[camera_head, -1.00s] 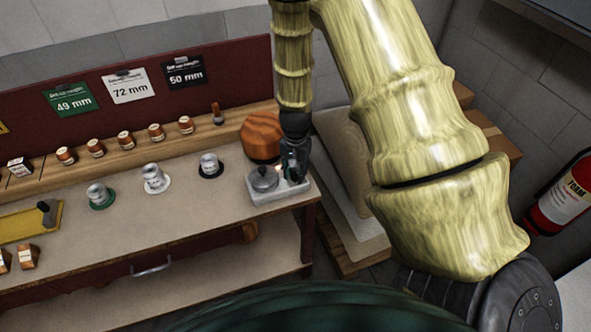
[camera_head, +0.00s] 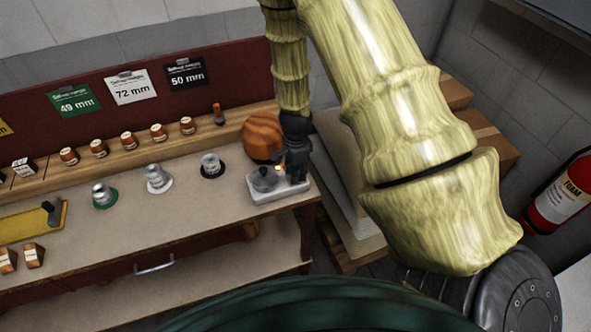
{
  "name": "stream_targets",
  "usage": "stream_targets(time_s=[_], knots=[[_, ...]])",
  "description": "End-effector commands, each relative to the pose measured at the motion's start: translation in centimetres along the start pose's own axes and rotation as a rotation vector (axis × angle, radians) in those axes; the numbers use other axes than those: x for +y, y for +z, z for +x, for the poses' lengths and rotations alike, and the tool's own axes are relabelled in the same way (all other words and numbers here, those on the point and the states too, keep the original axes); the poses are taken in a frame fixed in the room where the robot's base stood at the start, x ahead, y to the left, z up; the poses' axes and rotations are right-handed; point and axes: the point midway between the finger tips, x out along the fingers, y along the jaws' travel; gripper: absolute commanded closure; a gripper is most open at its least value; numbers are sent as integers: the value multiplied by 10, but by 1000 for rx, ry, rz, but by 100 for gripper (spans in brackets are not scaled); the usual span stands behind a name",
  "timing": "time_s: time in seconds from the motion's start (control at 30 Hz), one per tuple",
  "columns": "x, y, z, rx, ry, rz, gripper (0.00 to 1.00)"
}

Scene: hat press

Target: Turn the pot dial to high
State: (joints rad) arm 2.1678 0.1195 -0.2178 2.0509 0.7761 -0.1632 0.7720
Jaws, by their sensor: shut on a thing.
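The pot (camera_head: 264,180) is a small grey metal vessel with a lid, on a pale grey base (camera_head: 268,195) at the right end of the workbench. My gripper (camera_head: 294,174) points down over the right part of that base, just right of the pot. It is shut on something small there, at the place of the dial. The dial itself is hidden behind the fingers, so its setting cannot be read.
A round orange-brown wooden block (camera_head: 261,137) stands right behind the pot, close to my arm. Several metal cylinders on coloured discs, such as the black-based one (camera_head: 211,166), stand left on the bench (camera_head: 190,205). A yellow tray (camera_head: 40,222) lies far left.

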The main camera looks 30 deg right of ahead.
Motion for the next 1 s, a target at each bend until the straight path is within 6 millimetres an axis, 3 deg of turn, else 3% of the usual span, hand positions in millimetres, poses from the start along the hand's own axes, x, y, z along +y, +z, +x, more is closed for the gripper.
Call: stream_targets(time_s=[0.67, 0.7, 0.8, 1.0], knots=[[-3, -2, -2, 3, -7, 61, 94], [-3, -2, -2, 3, -7, 61, 64], [-3, -1, -2, 2, -6, 61, 48], [-1, -1, -1, 1, -3, 60, 48]])
